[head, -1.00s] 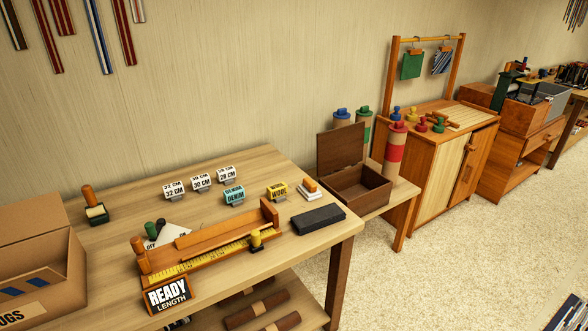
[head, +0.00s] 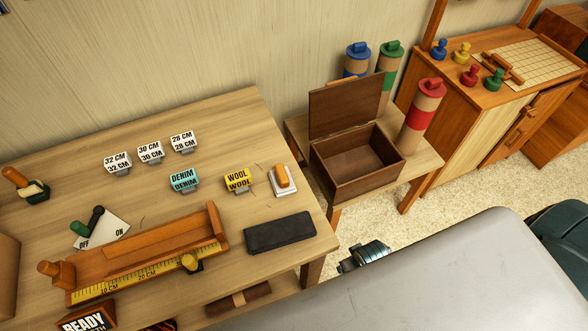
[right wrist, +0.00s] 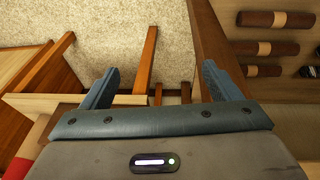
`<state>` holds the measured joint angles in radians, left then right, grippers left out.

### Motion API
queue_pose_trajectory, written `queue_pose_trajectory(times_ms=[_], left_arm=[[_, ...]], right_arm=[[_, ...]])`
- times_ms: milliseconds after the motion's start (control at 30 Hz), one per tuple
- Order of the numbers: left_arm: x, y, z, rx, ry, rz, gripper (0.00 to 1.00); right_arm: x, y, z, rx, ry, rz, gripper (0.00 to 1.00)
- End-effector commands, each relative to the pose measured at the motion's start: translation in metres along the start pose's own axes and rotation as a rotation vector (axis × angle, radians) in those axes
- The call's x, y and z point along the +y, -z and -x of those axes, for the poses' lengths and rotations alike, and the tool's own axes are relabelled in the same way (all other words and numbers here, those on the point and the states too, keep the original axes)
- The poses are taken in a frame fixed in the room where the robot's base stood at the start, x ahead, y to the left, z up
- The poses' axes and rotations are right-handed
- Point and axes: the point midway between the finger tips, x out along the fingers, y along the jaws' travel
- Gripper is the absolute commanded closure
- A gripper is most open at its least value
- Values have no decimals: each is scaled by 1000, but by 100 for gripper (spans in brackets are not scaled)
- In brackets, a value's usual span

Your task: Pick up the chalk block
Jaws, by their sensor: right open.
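A small white block with an orange top (head: 283,180), which looks like the chalk block, sits near the right edge of the wooden table (head: 230,125) in the head view. It stands behind a dark flat slab (head: 279,232) and right of the yellow WOOL tag (head: 238,180). My right gripper (right wrist: 160,88) is open and empty in the right wrist view, with its two blue-grey fingers wide apart. No chalk block shows in that view. In the head view, my grey right arm fills the lower right. My left gripper is not in view.
An open brown box (head: 357,165) stands on a low bench right of the table, beside upright coloured tubes (head: 423,112). A wooden measuring tray (head: 150,262) lies at the table's front. The right wrist view shows carpet (right wrist: 100,45), wooden legs and a shelf with rolls (right wrist: 275,19).

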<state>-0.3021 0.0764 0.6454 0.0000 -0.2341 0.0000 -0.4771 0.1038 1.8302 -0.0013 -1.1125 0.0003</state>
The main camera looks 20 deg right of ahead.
Motion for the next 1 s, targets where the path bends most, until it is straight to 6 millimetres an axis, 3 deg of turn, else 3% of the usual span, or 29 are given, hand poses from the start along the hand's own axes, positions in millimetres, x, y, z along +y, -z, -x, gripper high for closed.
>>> queue_pose_trajectory(times_ms=[33, 100, 400, 767, 867, 1000], left_arm=[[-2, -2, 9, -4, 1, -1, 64], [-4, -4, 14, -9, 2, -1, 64], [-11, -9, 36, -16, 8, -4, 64], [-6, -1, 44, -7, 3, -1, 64], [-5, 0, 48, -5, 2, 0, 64], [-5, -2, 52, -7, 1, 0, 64]], right_arm=[[1, 10, 28, 10, 0, 1, 16], [1, 20, 55, 18, -1, 2, 16], [0, 64, 148, 27, -2, -17, 16], [-14, 137, 154, -46, 9, -82, 16], [-23, 168, 160, -74, 21, -101, 16], [-43, 228, 168, -130, 47, -122, 16]])
